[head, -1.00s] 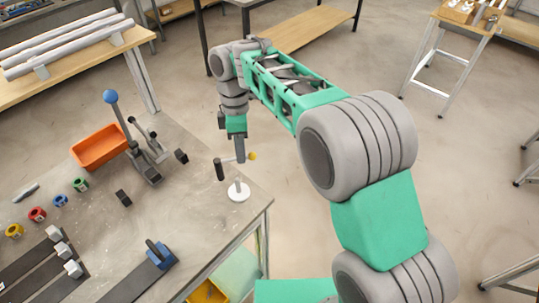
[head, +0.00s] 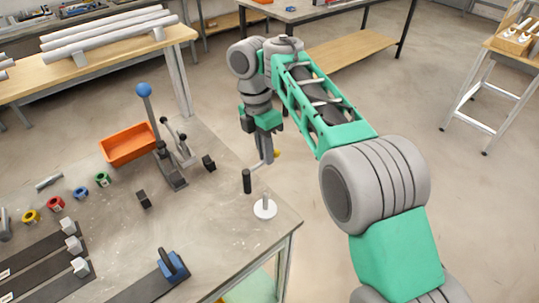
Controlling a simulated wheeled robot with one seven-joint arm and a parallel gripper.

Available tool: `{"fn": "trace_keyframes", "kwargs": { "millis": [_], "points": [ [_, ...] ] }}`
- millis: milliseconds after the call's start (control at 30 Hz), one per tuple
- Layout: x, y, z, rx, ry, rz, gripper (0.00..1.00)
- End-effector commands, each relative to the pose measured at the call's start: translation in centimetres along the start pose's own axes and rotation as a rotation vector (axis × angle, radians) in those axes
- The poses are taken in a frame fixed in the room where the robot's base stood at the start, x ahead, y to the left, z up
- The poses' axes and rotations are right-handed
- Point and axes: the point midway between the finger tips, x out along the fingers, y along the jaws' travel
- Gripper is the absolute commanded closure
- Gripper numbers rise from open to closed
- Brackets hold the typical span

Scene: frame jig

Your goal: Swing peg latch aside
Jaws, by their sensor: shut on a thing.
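The peg latch shows in the head view as a thin grey bar with a black upright handle (head: 246,181) at its left end and a yellow tip (head: 277,154) at its right. A white round base with a short grey post (head: 264,209) stands just below it in the picture, at the table's right corner. My gripper (head: 267,157) points down and is shut on the peg latch bar, near the yellow tip. The fingertips are small, and the exact contact is hard to make out. I cannot tell whether the bar touches the post.
A toggle clamp with a blue ball (head: 144,90) and an orange bin (head: 128,144) stand to the left. Open floor lies right of the table edge.

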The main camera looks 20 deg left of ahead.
Motion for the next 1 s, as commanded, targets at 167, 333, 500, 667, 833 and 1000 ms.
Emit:
{"fn": "trace_keyframes", "kwargs": {
  "millis": [167,333,500,667,833,1000],
  "points": [
    [0.08,0.17,-0.10,-0.023,-0.003,-0.001,1.00],
    [0.06,0.17,-0.08,-0.025,-0.003,0.000,1.00],
    [0.06,0.17,-0.05,-0.024,-0.003,0.001,1.00],
    [0.05,0.13,0.05,-0.021,-0.003,0.001,0.78],
    [0.03,0.07,0.21,-0.017,-0.002,0.001,0.69],
    [-0.05,0.06,0.22,-0.016,-0.002,0.001,0.69]
  ]
}}
